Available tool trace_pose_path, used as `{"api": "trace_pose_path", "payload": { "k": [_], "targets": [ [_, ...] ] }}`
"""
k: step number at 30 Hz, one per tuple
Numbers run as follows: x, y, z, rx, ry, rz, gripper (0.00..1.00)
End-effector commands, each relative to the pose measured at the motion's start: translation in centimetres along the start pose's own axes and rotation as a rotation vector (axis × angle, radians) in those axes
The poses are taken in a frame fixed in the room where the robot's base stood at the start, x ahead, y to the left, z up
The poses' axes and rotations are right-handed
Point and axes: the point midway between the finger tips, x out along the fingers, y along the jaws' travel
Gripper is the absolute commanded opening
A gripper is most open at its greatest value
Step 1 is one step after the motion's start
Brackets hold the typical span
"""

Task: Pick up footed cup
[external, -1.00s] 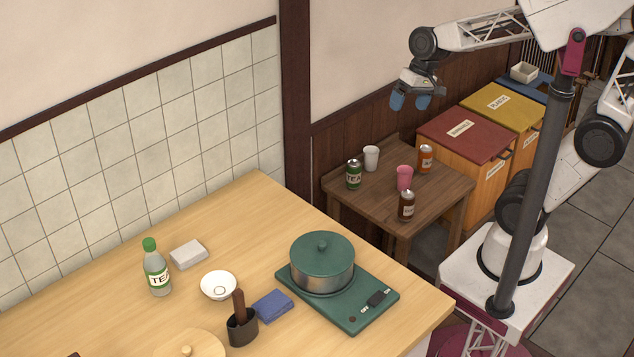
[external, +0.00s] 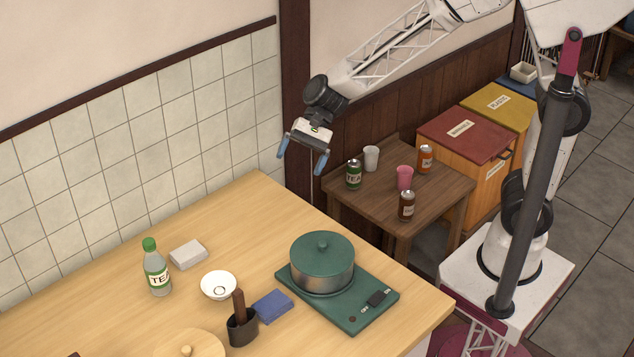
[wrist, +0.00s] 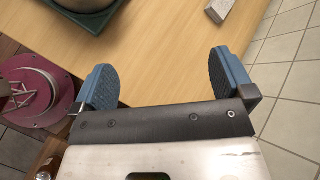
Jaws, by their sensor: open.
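A small white round vessel (external: 219,286) with a ring showing at its middle stands on the wooden counter (external: 240,215); it may be the footed cup, but I cannot tell for sure. A white cup (external: 371,158) and a pink cup (external: 405,178) stand on the small side table. My gripper (external: 301,157) is open and empty, raised above the far end of the counter, well away from the white vessel. In the wrist view its two blue fingers (wrist: 165,72) are spread, with bare counter beyond them and no cup visible.
A green pot (external: 322,265) sits on a green cooker (external: 350,307). A tea bottle (external: 157,268), a grey-white block (external: 188,254), a blue cloth (external: 272,306) and a dark utensil holder (external: 242,327) surround the white vessel. The counter's far end is clear.

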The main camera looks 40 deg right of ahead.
Motion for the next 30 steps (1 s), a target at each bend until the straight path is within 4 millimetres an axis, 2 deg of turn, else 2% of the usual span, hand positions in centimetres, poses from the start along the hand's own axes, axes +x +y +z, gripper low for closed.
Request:
{"api": "trace_pose_path", "payload": {
  "k": [1,10,18,21,25,30],
  "targets": [
    [1.9,-0.7,0.1,0.032,-0.024,-0.003,1.00],
    [12.4,-4.4,1.0,0.254,-0.150,-0.047,1.00],
    [22.3,-6.1,1.9,0.460,-0.240,-0.071,1.00],
    [25.2,-6.3,2.1,0.523,-0.263,-0.077,1.00],
    [27.8,-6.5,2.4,0.578,-0.282,-0.083,1.00],
    [29.1,-6.5,2.5,0.607,-0.291,-0.086,1.00]
  ]
}}
